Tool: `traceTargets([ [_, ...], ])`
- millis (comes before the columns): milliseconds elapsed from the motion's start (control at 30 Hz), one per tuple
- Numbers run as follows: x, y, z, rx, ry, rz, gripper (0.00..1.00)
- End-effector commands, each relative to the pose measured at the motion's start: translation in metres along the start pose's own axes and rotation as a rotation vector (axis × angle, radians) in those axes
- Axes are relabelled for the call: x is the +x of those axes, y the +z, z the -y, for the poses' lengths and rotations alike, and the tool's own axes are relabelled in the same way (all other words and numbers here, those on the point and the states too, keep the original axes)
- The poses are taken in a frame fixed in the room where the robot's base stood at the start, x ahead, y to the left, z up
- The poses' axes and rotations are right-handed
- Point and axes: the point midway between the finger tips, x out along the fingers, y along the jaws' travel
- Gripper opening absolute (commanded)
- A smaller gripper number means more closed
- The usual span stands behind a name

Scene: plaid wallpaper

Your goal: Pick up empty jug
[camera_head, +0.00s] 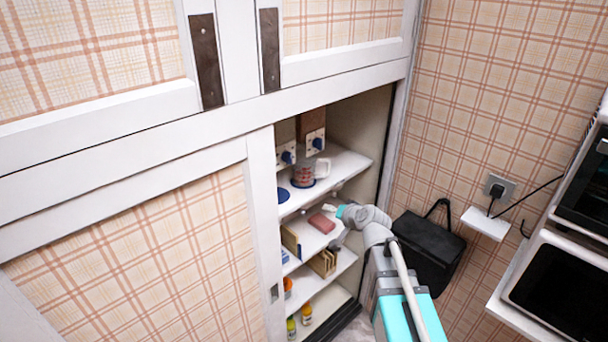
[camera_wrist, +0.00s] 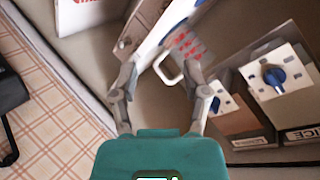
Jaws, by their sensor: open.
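The jug (camera_head: 302,174) is clear with red markings and a pale handle on its right side. It stands upright on the upper cupboard shelf, below the dispensers. In the wrist view the jug (camera_wrist: 184,42) is ahead of my gripper (camera_wrist: 160,74), with its white handle appearing between the two spread fingers. My gripper (camera_head: 331,208) is open and holds nothing. In the head view it is lower and to the right of the jug, just in front of the shelf. I cannot tell whether the handle touches a finger.
Dispensers with blue knobs (camera_head: 315,143) hang over the shelf. The lower shelf holds a reddish block (camera_head: 321,222) and wooden racks (camera_head: 323,263).

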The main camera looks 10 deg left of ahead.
Motion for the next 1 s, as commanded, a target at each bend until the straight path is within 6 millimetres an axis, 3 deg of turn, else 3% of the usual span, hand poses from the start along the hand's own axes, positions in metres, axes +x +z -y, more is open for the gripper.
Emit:
traceTargets([
  [33,0.014,-0.007,0.012,0.033,-0.043,-0.055,0.6],
  [200,0.037,-0.034,0.048,0.178,-0.162,-0.25,0.6],
  [400,0.056,-0.059,0.074,0.384,-0.251,-0.464,0.6],
  [600,0.071,-0.072,0.081,0.614,-0.278,-0.656,0.6],
  [1000,0.087,-0.063,0.07,0.914,-0.212,-0.851,0.6],
])
